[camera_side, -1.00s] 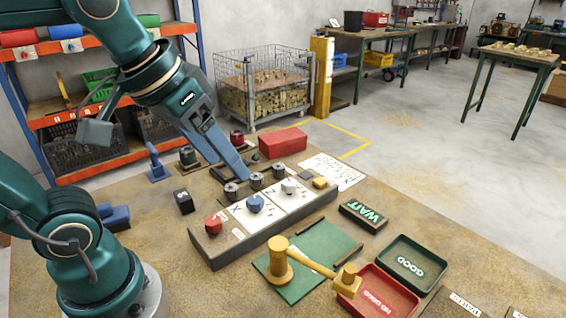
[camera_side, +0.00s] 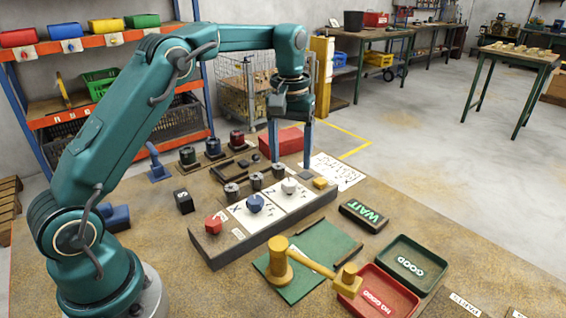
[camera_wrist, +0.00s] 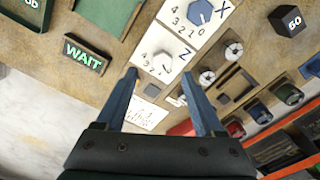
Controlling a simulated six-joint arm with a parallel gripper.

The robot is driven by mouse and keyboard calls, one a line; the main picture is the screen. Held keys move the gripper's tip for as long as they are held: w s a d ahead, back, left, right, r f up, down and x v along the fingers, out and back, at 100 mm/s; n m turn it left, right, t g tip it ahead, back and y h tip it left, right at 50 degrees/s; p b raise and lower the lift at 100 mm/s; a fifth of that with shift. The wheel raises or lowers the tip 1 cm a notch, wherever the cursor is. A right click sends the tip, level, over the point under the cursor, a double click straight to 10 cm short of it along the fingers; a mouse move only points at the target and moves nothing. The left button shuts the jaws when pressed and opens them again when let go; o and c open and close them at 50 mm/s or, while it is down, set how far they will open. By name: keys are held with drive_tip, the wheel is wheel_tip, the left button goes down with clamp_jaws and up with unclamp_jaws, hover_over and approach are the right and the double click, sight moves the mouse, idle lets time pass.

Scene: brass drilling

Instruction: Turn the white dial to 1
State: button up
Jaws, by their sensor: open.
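The white dial (camera_side: 289,186) sits on a white plate marked Z on the console (camera_side: 230,245), right of the blue dial (camera_side: 255,203). In the wrist view the white dial (camera_wrist: 163,63) looks pale grey, with numbers around it; which number it points to is not clear. The blue dial (camera_wrist: 200,12) is on the X plate. My gripper (camera_side: 290,162) points down behind and above the white dial, with its fingers apart. In the wrist view my gripper (camera_wrist: 160,73) has nothing visible held between its blue fingers; the white dial shows between and just beyond the tips.
A red knob (camera_side: 213,224) and a yellow button (camera_side: 320,183) are at the console's ends. Several metal knobs (camera_side: 255,181) line its back. A red box (camera_side: 282,142) stands behind.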

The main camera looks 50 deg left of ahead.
sight(288, 184)
drive_tip(key=shift+s+a+f, duration=0.1)
drive_tip(key=shift+s+f, duration=0.05)
drive_tip(key=shift+f, duration=2.95)
clamp_jaws()
